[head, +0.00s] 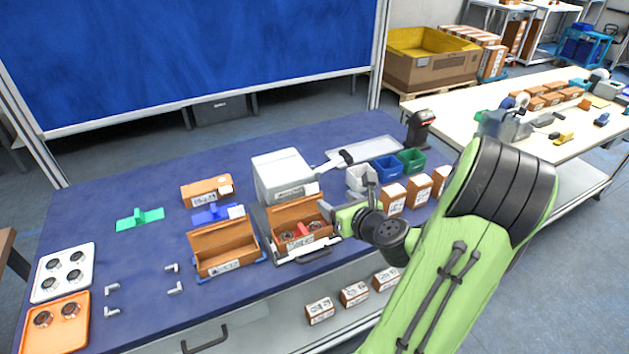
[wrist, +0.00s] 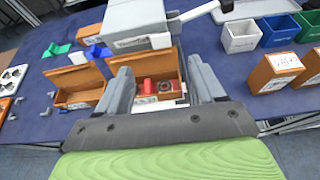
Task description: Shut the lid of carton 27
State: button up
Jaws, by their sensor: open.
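Two brown cartons stand with lids up on the blue table; their numbers are too small to read, so I cannot tell which is carton 27. The right open carton (head: 285,216) holds a red part (head: 303,231) and dark round parts. It also shows in the wrist view (wrist: 143,66), between my fingers in the picture. The left open carton (head: 223,240) looks empty and also shows in the wrist view (wrist: 75,79). My gripper (head: 347,199) is open, with nothing between its fingers, just right of the right carton. In the wrist view my gripper (wrist: 164,88) has its fingers wide apart.
A white box-shaped machine (head: 283,174) stands right behind the right carton. A closed carton (head: 206,190) lies behind the left one. Small white, blue (head: 387,168) and green bins, more closed cartons (head: 393,198) and a black scanner (head: 420,128) stand to the right.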

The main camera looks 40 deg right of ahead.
aim_at(312, 185)
jog(key=x, duration=1.3)
jog(key=shift+w+f, duration=0.15)
jog(key=shift+w, duration=0.15)
jog(key=shift+s, duration=0.1)
grip_shut()
